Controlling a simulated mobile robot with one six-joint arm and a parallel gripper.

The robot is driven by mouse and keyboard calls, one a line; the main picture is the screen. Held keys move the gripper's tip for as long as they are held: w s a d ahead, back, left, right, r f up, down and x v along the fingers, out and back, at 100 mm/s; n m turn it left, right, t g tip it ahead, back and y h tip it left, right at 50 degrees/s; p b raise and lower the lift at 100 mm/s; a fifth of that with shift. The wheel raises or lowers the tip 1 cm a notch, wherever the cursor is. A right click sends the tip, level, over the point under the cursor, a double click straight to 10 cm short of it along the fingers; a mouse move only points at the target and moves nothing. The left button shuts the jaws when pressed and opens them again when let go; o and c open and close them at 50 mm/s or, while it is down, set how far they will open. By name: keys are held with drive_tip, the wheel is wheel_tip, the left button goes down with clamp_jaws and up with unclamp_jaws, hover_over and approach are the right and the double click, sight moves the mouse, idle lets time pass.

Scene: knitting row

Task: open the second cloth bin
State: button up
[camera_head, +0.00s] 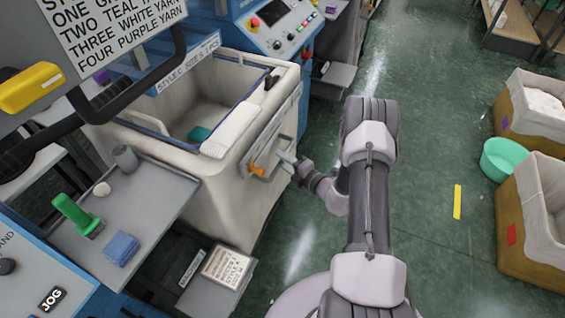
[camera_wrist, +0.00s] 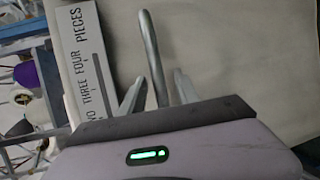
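A pale cloth bin (camera_head: 215,205) stands left of my arm in the head view, with a teal item (camera_head: 198,133) inside. Its right-hand face carries a dial-like strip, an orange knob (camera_head: 257,168) and a grey handle. My gripper (camera_head: 288,160) is at this face, by the handle. In the wrist view, the curved metal handle (camera_wrist: 152,55) stands out from the pale bin wall (camera_wrist: 235,50). My gripper (camera_wrist: 160,85) has its two fingers apart, one on each side of the handle. I see no clear contact. Which bin counts as second is not readable here.
Tan bins (camera_head: 525,240) and a mint tub (camera_head: 503,159) stand at right. The green floor (camera_head: 420,130) between is clear.

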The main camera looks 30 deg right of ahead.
drive_tip(key=shift+w, duration=0.3)
drive_tip(key=shift+c, duration=0.2)
clamp_jaws()
idle(1.1)
